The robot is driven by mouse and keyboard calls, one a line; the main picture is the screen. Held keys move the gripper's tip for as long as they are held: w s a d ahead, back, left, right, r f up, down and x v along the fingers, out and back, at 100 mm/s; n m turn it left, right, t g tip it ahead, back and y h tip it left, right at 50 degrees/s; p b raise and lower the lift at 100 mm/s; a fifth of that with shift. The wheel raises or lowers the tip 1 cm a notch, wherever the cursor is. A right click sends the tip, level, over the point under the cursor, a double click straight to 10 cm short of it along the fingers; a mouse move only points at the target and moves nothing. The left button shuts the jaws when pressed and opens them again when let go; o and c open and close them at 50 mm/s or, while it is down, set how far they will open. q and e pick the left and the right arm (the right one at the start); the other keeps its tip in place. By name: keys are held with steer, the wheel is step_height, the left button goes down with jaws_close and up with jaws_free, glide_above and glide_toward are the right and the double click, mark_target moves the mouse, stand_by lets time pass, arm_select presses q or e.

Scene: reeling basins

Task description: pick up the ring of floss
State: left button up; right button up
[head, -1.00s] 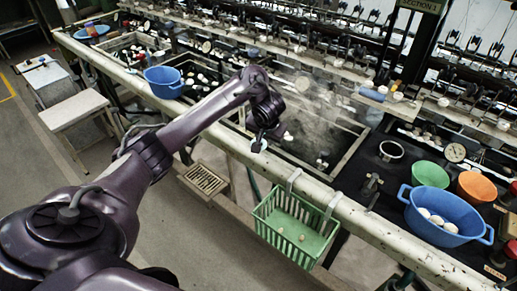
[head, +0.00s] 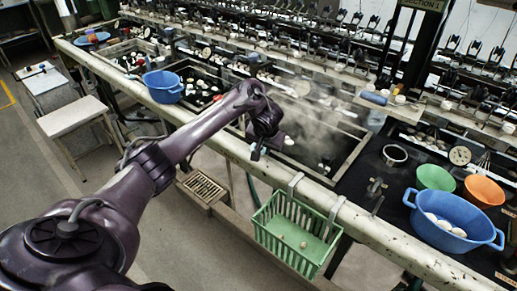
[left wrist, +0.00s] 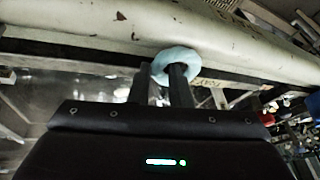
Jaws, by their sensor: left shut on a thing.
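The ring of floss (left wrist: 176,55) is a pale blue-white ring at the fingertips in the left wrist view. My left gripper (left wrist: 167,74) is shut on the ring's near-left side, with the right finger seeming to pass into its hole. In the head view my left gripper (head: 257,152) hangs by the front rail, left of the green basket. I cannot make out the ring in the head view; the gripper probably hides it. My right gripper is not in view.
The pale front rail (head: 335,211) runs along the basins. A green basket (head: 290,240) hangs from it. The steaming basin (head: 330,165) lies behind. A blue tub (head: 452,222) with white cocoons stands right, another blue tub (head: 163,84) left. A small stool (head: 75,115) stands on the floor.

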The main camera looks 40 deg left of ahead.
mark_target(264, 151)
arm_select(q)
steer(key=shift+r, duration=0.55)
step_height(264, 151, up, 19)
steer(key=p, duration=1.5)
